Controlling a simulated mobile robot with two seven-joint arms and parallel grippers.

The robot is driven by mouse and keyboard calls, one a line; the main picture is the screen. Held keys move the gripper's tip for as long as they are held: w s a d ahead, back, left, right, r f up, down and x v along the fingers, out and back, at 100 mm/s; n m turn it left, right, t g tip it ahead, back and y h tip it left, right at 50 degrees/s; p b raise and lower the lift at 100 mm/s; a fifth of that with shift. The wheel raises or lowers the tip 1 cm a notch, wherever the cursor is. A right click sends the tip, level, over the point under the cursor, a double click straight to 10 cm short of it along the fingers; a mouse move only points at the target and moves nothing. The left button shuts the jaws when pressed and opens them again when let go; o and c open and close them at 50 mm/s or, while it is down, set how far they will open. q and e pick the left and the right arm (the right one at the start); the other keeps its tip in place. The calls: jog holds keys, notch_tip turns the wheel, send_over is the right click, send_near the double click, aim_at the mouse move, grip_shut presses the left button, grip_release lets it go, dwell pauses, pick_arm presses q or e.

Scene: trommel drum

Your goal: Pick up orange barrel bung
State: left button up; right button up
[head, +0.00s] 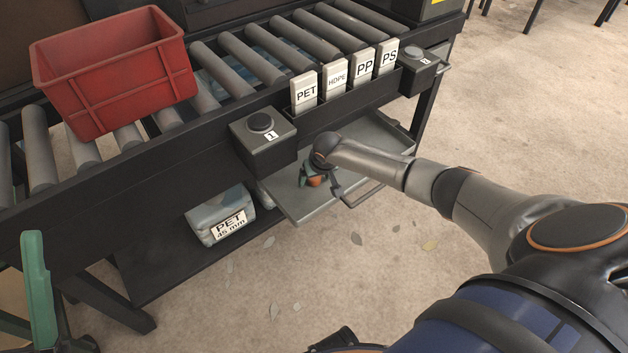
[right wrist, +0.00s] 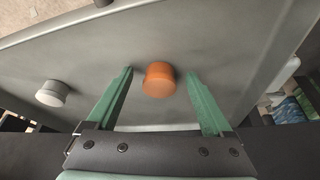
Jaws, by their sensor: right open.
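The orange barrel bung (right wrist: 158,80) stands on the grey tray surface (right wrist: 205,50) in the right wrist view. My right gripper (right wrist: 159,76) is open, with one green finger on each side of the bung and a visible gap to both. In the head view my right gripper (head: 323,182) is over the pulled-out grey tray (head: 300,207), largely hidden by its own wrist; a small orange patch shows there. My left gripper (head: 38,290) shows only partly at the lower left edge, with an upright green finger; its opening is unclear.
A pale grey cap (right wrist: 52,93) stands on the tray to the left of the bung. Above the tray is the roller conveyor with a red crate (head: 115,75), labelled blocks (head: 335,80) and a button box (head: 263,135). A bag labelled PET (head: 222,215) lies on the lower shelf.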

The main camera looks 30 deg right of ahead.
jog(key=shift+c, duration=0.2)
grip_shut()
dwell(0.5)
